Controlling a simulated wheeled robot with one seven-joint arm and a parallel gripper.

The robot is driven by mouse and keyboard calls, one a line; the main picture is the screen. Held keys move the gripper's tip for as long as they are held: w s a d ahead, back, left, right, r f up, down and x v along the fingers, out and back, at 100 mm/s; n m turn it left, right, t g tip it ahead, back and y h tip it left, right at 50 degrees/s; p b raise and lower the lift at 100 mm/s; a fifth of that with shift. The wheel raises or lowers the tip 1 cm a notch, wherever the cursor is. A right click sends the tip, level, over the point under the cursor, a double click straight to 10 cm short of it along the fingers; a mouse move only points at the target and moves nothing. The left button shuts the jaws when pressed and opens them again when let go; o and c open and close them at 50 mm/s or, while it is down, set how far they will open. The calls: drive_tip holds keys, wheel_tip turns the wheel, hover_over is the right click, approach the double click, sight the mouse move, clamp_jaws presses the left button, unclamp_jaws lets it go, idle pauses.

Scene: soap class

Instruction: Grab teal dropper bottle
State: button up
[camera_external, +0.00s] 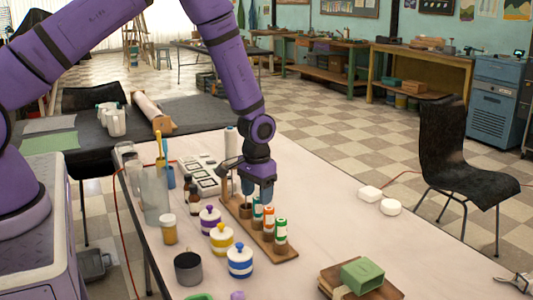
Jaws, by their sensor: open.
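A wooden rack (235,213) on the white table holds several small upright bottles. The bottle with a teal band (257,211) stands in it, partly hidden by my gripper. An orange-banded bottle (269,222) and a green-banded bottle (280,233) stand in the row in front of it. My gripper (257,194) points down, open, right over the rack at the teal bottle's top. I cannot tell whether the fingers are around the bottle or just above it, nor see a dropper tip.
White jars with purple (210,220), yellow (221,239) and blue (240,262) bands stand left of the rack, near a dark cup (188,268). A green block (363,275) lies on wooden boards at front right.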

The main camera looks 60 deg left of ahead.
sight(258, 209)
drive_tip(key=shift+d+f, duration=0.2)
drive_tip(key=shift+f, duration=2.4)
drive_tip(key=c, duration=1)
